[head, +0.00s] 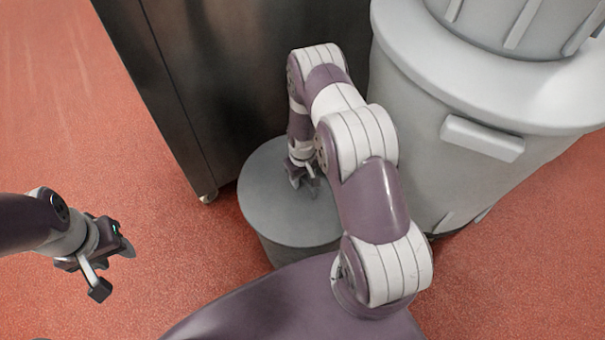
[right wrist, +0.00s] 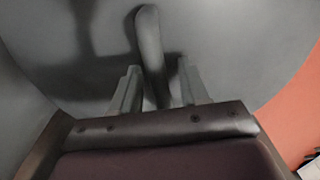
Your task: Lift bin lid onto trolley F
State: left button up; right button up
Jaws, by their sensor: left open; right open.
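The grey round lid (head: 265,185) sits on top of a low grey bin (head: 295,256) on the floor. My right gripper (head: 303,184) is over the lid, pointing down. In the right wrist view the lid (right wrist: 235,45) fills most of the picture, and its raised bar handle (right wrist: 149,45) runs between the two open fingers of my right gripper (right wrist: 160,88). I cannot tell whether the fingers touch the handle. My left gripper (head: 114,268) is open and empty, above the floor at the left. I cannot make out a trolley labelled F.
A dark metal cabinet (head: 150,90) with a caster stands behind and left of the small bin. A large grey bin (head: 440,160) with a side handle, another grey container on top, stands close on the right. The red floor (head: 60,150) at the left is clear.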

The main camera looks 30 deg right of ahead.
jog(key=shift+s, duration=0.1)
grip_shut()
jog(key=shift+r, duration=0.1)
jog(key=shift+r+p, duration=0.85)
jog(key=shift+r, duration=0.2)
jog(key=shift+r+p, duration=1.25)
jog(key=shift+r, duration=0.35)
